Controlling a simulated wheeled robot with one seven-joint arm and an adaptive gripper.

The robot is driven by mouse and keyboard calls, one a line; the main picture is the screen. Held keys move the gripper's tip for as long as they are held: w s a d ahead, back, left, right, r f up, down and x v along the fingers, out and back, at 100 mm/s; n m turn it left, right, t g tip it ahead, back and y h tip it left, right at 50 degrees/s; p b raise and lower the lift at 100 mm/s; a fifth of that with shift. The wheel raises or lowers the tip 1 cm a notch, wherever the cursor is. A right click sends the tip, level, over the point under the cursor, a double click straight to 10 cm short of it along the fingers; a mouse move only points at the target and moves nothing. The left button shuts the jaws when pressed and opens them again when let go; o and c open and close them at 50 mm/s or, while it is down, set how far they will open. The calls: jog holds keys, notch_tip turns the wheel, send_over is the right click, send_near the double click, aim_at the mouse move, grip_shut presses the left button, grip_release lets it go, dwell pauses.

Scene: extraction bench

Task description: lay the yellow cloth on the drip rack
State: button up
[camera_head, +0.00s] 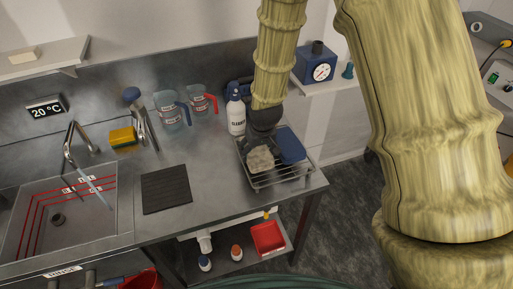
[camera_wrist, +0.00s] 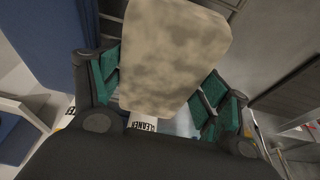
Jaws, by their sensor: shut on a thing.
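My gripper (camera_head: 262,128) is above the wire drip rack (camera_head: 268,183) at the right end of the bench. In the wrist view, my gripper (camera_wrist: 158,88) has its green-padded fingers shut on a pale, mottled beige-yellow cloth (camera_wrist: 172,50). The cloth stands out beyond the fingers as a flat, round-cornered piece. In the head view this cloth (camera_head: 260,159) is over the left part of the rack; I cannot tell whether it touches the wires. A blue flat piece (camera_head: 290,145) is on the rack's right part.
A white cleaner bottle (camera_head: 236,115) stands close behind the rack's left side. Measuring jugs (camera_head: 172,113) stand further left. A yellow block (camera_head: 123,138) is near the tap. A dark ribbed mat (camera_head: 166,189) lies left of the rack, beside the sink (camera_head: 60,218).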

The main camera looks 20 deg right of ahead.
jog(key=shift+s+f, duration=0.1)
jog(key=shift+f, duration=0.1)
jog(key=shift+f, duration=0.15)
jog(key=o, duration=1.1)
jog(key=shift+r, duration=0.55)
jog(key=shift+b+v, duration=1.45)
jog(key=shift+v, duration=4.2)
jog(key=shift+s+f, duration=0.1)
